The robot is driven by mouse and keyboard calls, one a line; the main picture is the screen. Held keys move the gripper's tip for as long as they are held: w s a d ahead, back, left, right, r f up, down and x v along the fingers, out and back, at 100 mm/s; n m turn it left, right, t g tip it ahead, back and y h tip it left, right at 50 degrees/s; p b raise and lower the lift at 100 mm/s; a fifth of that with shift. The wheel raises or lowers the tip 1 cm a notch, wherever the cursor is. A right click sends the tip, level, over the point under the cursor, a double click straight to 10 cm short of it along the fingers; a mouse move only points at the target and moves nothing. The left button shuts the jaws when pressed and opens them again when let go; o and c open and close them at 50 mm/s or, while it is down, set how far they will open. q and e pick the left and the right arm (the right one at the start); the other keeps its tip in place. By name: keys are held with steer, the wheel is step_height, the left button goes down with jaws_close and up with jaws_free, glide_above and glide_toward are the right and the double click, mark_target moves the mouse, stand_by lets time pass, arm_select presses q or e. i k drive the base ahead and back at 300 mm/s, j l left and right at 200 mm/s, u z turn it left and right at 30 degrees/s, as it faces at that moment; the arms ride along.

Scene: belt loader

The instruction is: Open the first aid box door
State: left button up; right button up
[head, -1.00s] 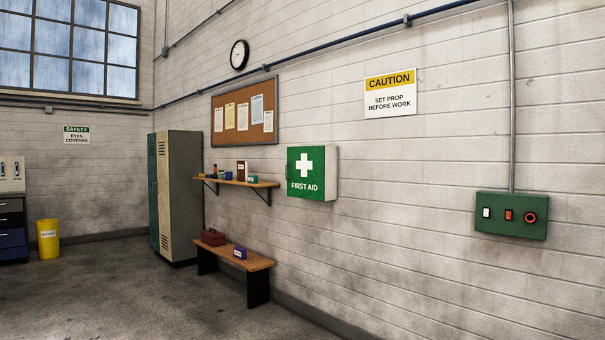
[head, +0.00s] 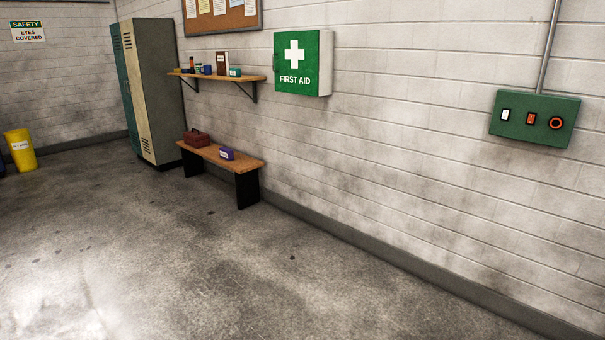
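The first aid box (head: 303,62) hangs on the white block wall in the upper middle of the head view. Its green front door (head: 297,82) carries a white cross and the words FIRST AID, and it is shut. A small dark handle (head: 277,46) shows at the door's left edge. The box's right side is pale. Neither of my grippers shows in the head view.
A wooden shelf (head: 217,77) with small items is left of the box, above a bench (head: 240,164). Lockers (head: 152,90) stand farther left. A green switch panel (head: 535,118) hangs at right. The concrete floor (head: 270,270) in front is clear.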

mark_target(295, 59)
steer(key=i+j+u, duration=0.25)
steer(key=i, duration=0.75)
steer(key=i+u, duration=0.25)
steer(key=i, duration=1.8)
steer(key=i+j+z, duration=0.15)
steer(key=i, duration=0.9)
